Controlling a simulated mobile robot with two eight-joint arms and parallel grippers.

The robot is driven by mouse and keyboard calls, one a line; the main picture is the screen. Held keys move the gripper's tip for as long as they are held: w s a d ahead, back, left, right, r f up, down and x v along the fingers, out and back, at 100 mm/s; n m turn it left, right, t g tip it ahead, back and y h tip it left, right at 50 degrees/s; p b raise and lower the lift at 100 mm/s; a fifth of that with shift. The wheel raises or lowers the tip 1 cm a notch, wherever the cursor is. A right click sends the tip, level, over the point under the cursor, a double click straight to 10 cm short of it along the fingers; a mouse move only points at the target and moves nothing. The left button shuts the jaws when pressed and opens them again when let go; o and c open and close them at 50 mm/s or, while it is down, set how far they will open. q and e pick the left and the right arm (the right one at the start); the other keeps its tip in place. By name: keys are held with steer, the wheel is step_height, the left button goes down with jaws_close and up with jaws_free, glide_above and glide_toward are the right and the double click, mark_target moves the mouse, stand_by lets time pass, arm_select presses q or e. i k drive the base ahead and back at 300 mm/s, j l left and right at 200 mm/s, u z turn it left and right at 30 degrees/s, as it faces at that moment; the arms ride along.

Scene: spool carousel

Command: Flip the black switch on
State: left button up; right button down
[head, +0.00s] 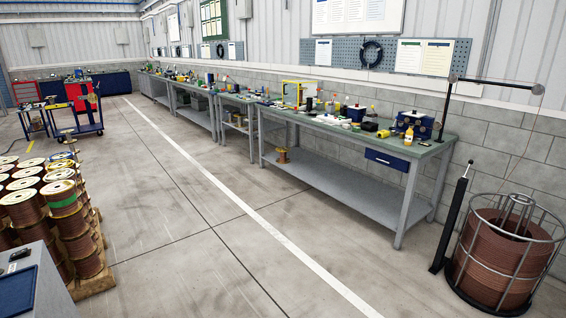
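I cannot make out a black switch for certain. A slim black post (450,221) with a thin rod at its top stands on the floor at the right, beside a wire cage (550,240) around a large copper-coloured coil (492,262). A blue device (413,122) sits on the right part of the nearest long workbench (330,134); its small details are too fine to read. Neither of my grippers is in view.
Copper spools (62,198) stand stacked on a pallet at the left. A grey surface with a blue tray (17,291) is at the lower left corner. A cart (82,131) stands farther back. The floor (205,225) between is clear, with a white line.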

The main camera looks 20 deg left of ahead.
mark_target(19, 254)
steer(key=i+j+u, duration=0.15)
steer(key=i+u, duration=0.3)
steer(key=i+j+u, duration=0.1)
steer(key=i+u, duration=0.15)
steer(key=u, duration=0.2)
steer(key=i+l+u, duration=0.1)
steer(key=i+u, duration=0.35)
steer(key=i+j+u, duration=0.1)
steer(key=i+u, duration=0.3)
steer(key=i, duration=0.3)
steer(key=i+l+u, duration=0.15)
steer(key=i+u, duration=0.25)
steer(key=i, duration=0.3)
steer(key=i+j+u, duration=0.3)
steer(key=i+u, duration=0.15)
steer(key=i+j+u, duration=0.2)
steer(key=i+u, duration=0.2)
